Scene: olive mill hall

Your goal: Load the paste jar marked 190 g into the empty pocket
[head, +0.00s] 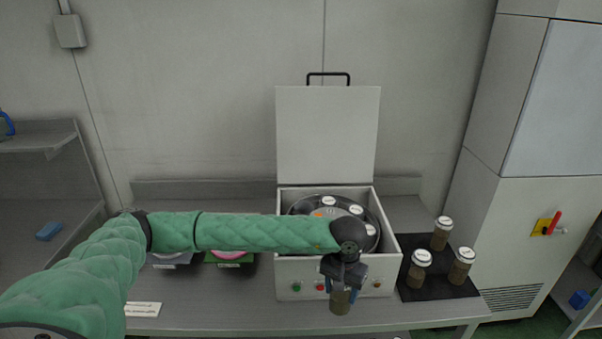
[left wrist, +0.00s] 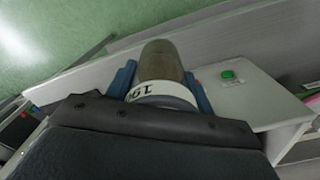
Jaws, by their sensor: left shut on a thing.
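My left gripper (head: 343,284) is shut on a brown paste jar (head: 340,302) and holds it upright in front of the machine. In the left wrist view the jar (left wrist: 160,62) sits between the blue fingertips, with a white label band partly hidden; the characters that show look like part of "190". The open machine (head: 285,264) holds a round dark rotor (head: 300,204) with several white-lidded jars (head: 328,201) in it. My forearm covers the rotor's front part, and I cannot make out an empty pocket. My right gripper is out of view.
Several white-lidded jars (head: 419,268) stand on a black mat (head: 432,289) right of the machine. The machine's lid (head: 328,135) stands raised behind. A tall cabinet (head: 535,210) bounds the right.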

